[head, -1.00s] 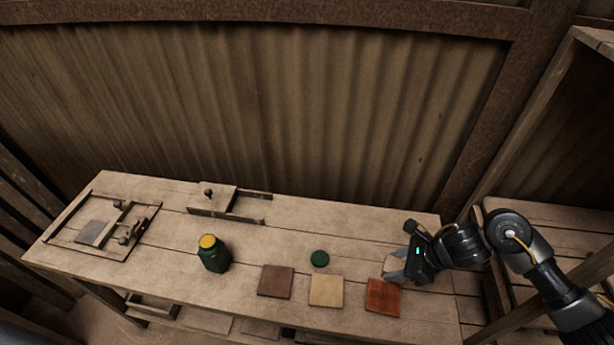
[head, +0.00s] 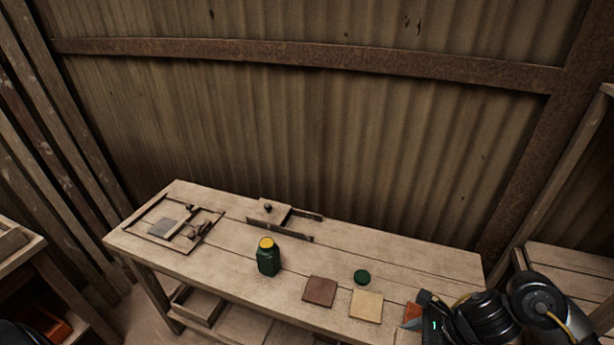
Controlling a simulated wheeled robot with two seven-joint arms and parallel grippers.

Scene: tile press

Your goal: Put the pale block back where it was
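A pale wooden block with a dark knob (head: 268,211) sits at the left end of a guide with dark rails (head: 292,231) at the bench's back edge. A pale square tile (head: 367,305) lies flat near the front, between a brown tile (head: 320,291) and an orange-red tile (head: 411,313). My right gripper (head: 424,312) is low at the bench's right part and covers much of the orange-red tile. Its fingers are mostly hidden, so I cannot tell whether it holds anything. My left gripper is not in view.
A dark green jar with a yellow top (head: 268,257) stands mid-bench (head: 232,262). A round green lid (head: 362,277) lies behind the pale tile. A wooden frame with a grey plate (head: 162,227) is at the left end. A shelf stands at the right.

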